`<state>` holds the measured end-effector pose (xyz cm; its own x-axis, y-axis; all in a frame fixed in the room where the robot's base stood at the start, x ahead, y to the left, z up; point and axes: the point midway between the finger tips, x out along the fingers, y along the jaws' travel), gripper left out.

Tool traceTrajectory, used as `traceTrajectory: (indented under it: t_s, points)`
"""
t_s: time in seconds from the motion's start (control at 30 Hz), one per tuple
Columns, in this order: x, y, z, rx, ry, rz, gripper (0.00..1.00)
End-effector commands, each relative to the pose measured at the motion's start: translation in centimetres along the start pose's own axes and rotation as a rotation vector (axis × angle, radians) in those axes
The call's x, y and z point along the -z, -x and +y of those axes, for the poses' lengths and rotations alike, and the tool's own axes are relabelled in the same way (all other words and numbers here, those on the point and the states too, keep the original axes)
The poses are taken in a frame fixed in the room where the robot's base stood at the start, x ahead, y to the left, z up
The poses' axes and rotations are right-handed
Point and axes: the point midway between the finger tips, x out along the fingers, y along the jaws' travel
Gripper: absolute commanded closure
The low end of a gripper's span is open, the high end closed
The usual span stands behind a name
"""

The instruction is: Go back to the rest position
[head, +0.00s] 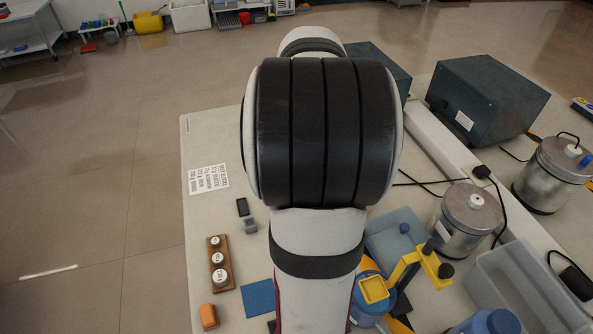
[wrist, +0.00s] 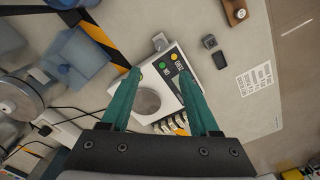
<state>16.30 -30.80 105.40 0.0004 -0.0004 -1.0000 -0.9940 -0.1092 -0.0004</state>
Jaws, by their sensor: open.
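My gripper (wrist: 160,92) shows in the wrist view with its two green fingers spread apart and nothing between them. It is above the table. Beyond the fingertips is a white device (wrist: 172,75) with a green and a yellow button and a round grey plate; the left finger overlaps its edge in the picture. In the head view my arm fills the middle and hides the gripper and the white device.
The table (head: 205,140) carries a wooden block with weights (head: 220,262), an orange block (head: 208,316), a blue pad (head: 258,298), a yellow stand (head: 405,270), metal canisters (head: 467,220), a grey bin (head: 520,285) and dark boxes (head: 487,95). The table's left back is mostly clear.

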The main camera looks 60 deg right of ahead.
Motion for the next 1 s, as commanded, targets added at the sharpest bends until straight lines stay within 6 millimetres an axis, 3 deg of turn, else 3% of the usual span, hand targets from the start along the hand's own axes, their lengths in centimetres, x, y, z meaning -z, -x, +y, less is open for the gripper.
traceTrajectory:
  t_s: [0.17, 0.27, 0.37, 0.43, 0.5, 0.6, 0.63, 0.77, 1.0]
  points:
    - [-0.2, 0.0, -0.2, 0.001, 0.007, 0.000, 0.38]
    - [-3.6, 0.7, -2.7, 0.013, 0.098, -0.006, 0.38]
    - [-11.9, 1.6, -6.3, 0.038, 0.307, -0.026, 0.38]
    - [-18.7, 1.8, -7.0, 0.054, 0.475, -0.051, 0.38]
    - [-24.8, 1.5, -6.1, 0.066, 0.640, -0.078, 0.38]
    - [-30.9, 0.6, -3.3, 0.075, 0.834, -0.116, 0.38]
    - [-32.1, 0.3, -2.5, 0.076, 0.877, -0.125, 0.38]
    - [-34.3, -0.5, -0.4, 0.076, 0.974, -0.147, 0.38]
    - [-34.5, -0.6, -0.2, 0.074, 0.978, -0.150, 0.38]
